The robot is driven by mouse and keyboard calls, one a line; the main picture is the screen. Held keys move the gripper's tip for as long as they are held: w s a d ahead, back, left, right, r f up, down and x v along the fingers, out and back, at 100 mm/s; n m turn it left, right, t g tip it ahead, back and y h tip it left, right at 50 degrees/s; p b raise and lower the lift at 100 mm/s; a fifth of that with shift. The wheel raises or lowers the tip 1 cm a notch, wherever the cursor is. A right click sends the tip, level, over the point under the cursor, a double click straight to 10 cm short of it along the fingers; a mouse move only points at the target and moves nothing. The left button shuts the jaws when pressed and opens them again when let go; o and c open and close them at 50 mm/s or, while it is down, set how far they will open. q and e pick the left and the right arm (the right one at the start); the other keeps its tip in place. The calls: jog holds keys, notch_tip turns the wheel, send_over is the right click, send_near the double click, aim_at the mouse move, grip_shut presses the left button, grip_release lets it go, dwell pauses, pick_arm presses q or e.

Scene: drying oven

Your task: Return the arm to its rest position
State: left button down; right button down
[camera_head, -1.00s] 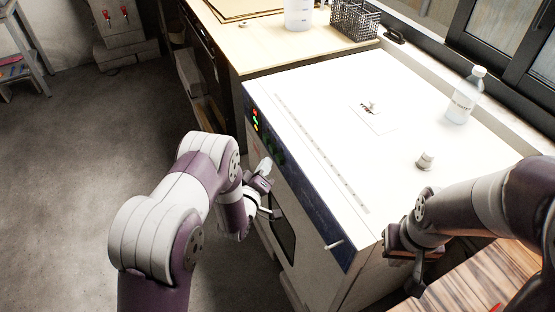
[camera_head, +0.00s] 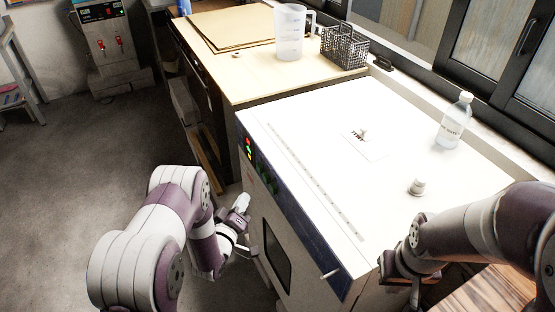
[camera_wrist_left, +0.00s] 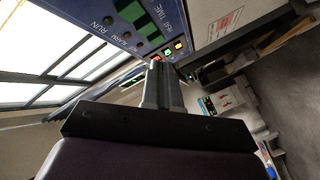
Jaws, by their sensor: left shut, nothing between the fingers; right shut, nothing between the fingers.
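The white drying oven (camera_head: 320,130) stands in the middle of the head view, its blue control panel along the left front edge and a dark door window below. My left gripper (camera_head: 240,205) is shut and empty, in front of the oven's front face and apart from the window. In the left wrist view its closed fingers (camera_wrist_left: 160,85) point toward the blue panel (camera_wrist_left: 130,25) with lit indicators. My right gripper (camera_head: 400,275) is at the oven's near right corner, partly hidden by its own wrist; nothing is visible in it.
On the oven top are a clear bottle (camera_head: 453,122), a small grey-white object (camera_head: 417,187) and a flat label-like sheet (camera_head: 364,143). A wooden counter (camera_head: 245,85) behind holds a white jug (camera_head: 290,35) and a black wire basket (camera_head: 344,48). Open floor (camera_head: 80,160) lies to the left.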

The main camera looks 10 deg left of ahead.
pick_arm(q)
jog(key=s+f+m+g+y, duration=0.1)
jog(key=s+f+g, duration=0.1)
jog(key=f+g, duration=0.15)
jog(key=s+f+m+g, duration=0.1)
jog(key=s+f+g, duration=0.1)
jog(key=f, duration=0.3)
jog(key=s+a+m+g+y, duration=0.2)
jog(key=s+a+m+g, duration=0.1)
jog(key=s+g, duration=0.35)
jog(key=s+d+r+m+g+p, duration=0.1)
jog(key=s+r, duration=0.6)
jog(key=r, duration=0.3)
jog(key=s+d+r+m+g+p, duration=0.1)
jog(key=s+r+m+g, duration=0.1)
jog(key=s+r, duration=0.4)
jog(key=shift+s+r+g, duration=0.3)
jog(key=shift+s+r, duration=0.05)
jog(key=shift+r, duration=2.3)
